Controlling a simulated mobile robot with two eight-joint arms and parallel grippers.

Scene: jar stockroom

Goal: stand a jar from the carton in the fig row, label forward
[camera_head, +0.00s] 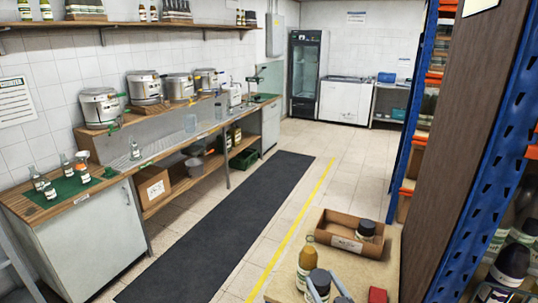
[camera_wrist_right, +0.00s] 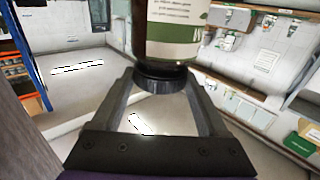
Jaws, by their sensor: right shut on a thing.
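My right gripper (camera_head: 325,284) shows at the bottom of the head view, its fingers on either side of a dark-lidded jar (camera_head: 318,277). In the right wrist view the gripper (camera_wrist_right: 163,80) is shut on this jar (camera_wrist_right: 172,30) at its black lid. The jar is dark with a white and green label, partly in view; its wording is too small to read. The brown carton (camera_head: 335,241) stands on a light wooden top, with a dark-lidded jar (camera_head: 366,230) inside. I cannot pick out the fig row. My left gripper is not in view.
A yellow bottle (camera_head: 306,262) stands close beside the held jar. A blue and orange rack (camera_head: 500,150) with dark jars (camera_head: 511,265) fills the right side. A workbench (camera_head: 75,207) runs along the left. The floor mat (camera_head: 225,225) between is clear.

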